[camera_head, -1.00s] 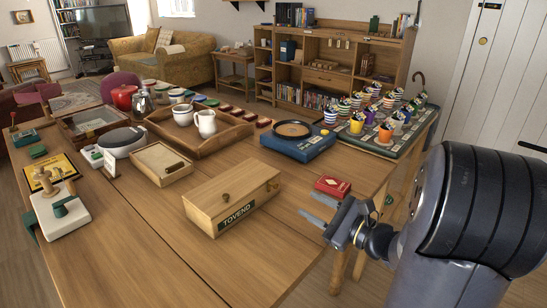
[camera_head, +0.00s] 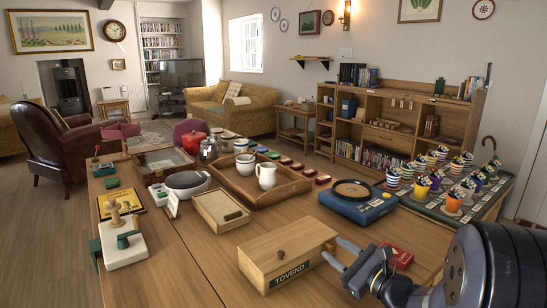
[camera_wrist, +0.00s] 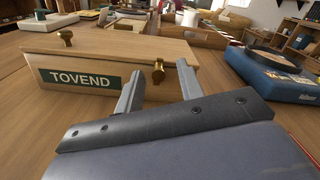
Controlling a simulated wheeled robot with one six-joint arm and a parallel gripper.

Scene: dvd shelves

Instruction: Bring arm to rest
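My gripper (camera_head: 340,254) is at the lower right of the head view, above the wooden table (camera_head: 190,262).
A red card box (camera_head: 397,255) lies behind my gripper. A blue record player (camera_head: 362,203) and a tray of striped cups (camera_head: 440,206) stand farther back. A wooden tray (camera_head: 225,180) with a white jug and a flat wooden box (camera_head: 220,209) are to the left.

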